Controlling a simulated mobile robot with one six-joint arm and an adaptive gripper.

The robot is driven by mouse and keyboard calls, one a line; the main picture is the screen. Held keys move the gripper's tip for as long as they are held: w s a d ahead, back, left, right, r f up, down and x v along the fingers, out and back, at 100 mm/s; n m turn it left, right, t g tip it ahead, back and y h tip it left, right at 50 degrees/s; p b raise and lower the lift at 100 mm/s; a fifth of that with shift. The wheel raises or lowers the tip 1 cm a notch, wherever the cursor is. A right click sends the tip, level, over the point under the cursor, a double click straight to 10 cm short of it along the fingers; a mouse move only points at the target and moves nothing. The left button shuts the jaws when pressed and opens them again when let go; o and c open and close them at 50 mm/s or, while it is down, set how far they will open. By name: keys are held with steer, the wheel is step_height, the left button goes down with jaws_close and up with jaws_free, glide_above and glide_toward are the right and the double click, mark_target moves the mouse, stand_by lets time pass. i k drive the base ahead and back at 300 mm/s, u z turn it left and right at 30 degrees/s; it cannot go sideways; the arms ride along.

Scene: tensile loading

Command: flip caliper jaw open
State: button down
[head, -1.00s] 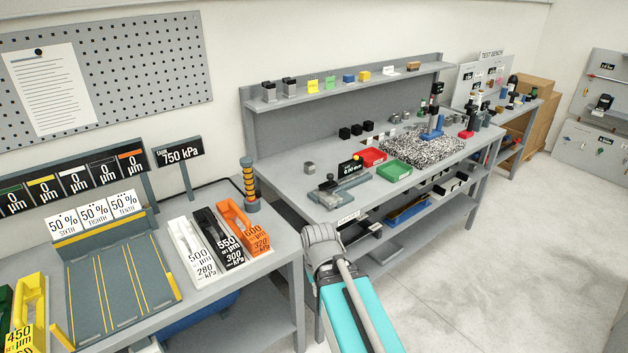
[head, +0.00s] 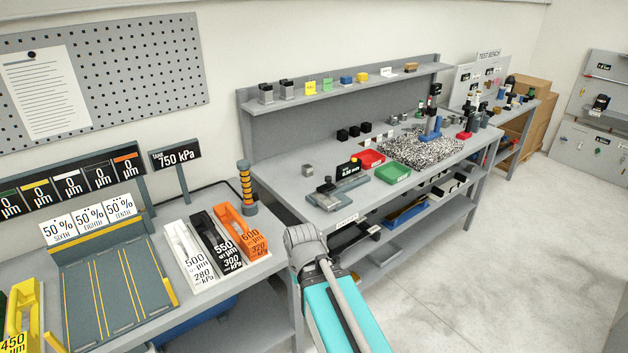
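The caliper (head: 341,189) is a grey fixture lying near the front left corner of the middle bench. It has a small black display (head: 349,169) with a light readout, too small to read surely, and a dark knob-like part at its left end. Whether its jaw is open or shut is too small to tell. My arm, with a grey joint and teal link, rises from the bottom of the view and ends in front of the bench, apart from the caliper. My gripper does not show.
Orange, black and white labelled holders stand on the left bench (head: 262,268). Clear floor (head: 480,270) lies at the right.

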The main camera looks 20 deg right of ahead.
mark_target(324, 190)
steer(key=i, duration=0.9)
steer(key=z, duration=0.05)
